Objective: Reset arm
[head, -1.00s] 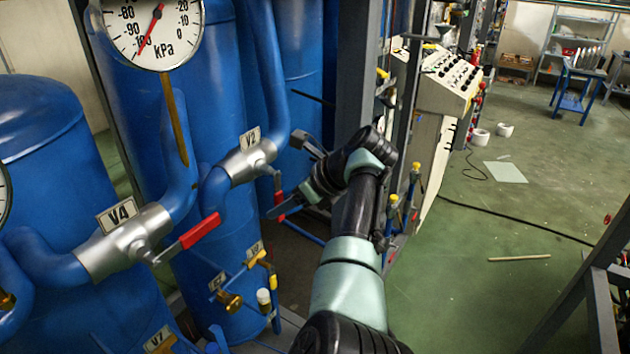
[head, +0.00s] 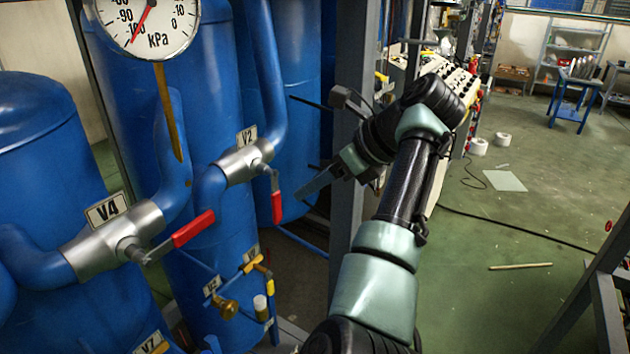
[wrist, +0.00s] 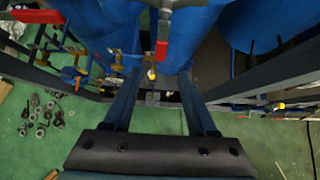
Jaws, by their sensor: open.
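My gripper (head: 312,178) is open and empty, to the right of the V2 valve (head: 245,162) and apart from its red handle (head: 276,196). In the wrist view, its two fingers (wrist: 160,100) are spread with nothing between them. The V2 handle hangs down in the head view and also shows beyond the fingers in the wrist view (wrist: 162,48). The V4 valve (head: 118,240) has a red handle (head: 193,229) that slants up to the right.
Blue tanks (head: 45,150) and pipes fill the left. A pressure gauge (head: 150,22) is at the top. A grey upright post (head: 357,70) stands behind my arm. A control panel (head: 450,75) is beyond it. Green floor (head: 480,310) lies open at the right.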

